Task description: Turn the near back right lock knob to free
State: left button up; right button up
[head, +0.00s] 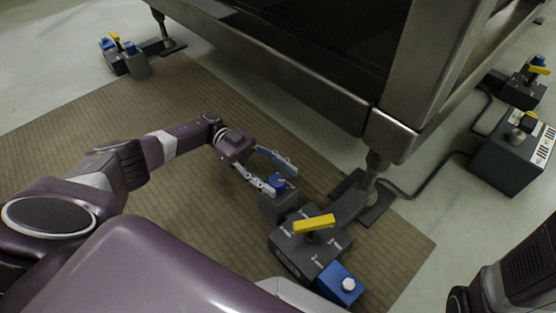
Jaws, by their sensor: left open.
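A blue lock knob (278,181) sits on a small grey block (278,205) at the left end of the near dark grey lock unit (290,250). My left gripper (281,180) is open, with its two fingers on either side of this knob. I cannot tell whether the fingers touch it. The unit also carries a yellow lever (314,223) and, at its front right, a blue block with a pale knob (347,284). The markings on the unit are too small to read surely. Part of my right arm shows at the lower right; its gripper is not visible.
A large dark metal frame (290,80) stands above, its corner foot (375,170) beside the near unit. Another unit (125,60) stands at the back left. A grey box (510,155) with a cable is at the right. The brown mat (120,105) is mostly clear.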

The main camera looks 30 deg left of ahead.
aim_at(278, 181)
pick_arm(q)
notch_tip(278, 181, up, 8)
jog(key=shift+f, duration=0.25)
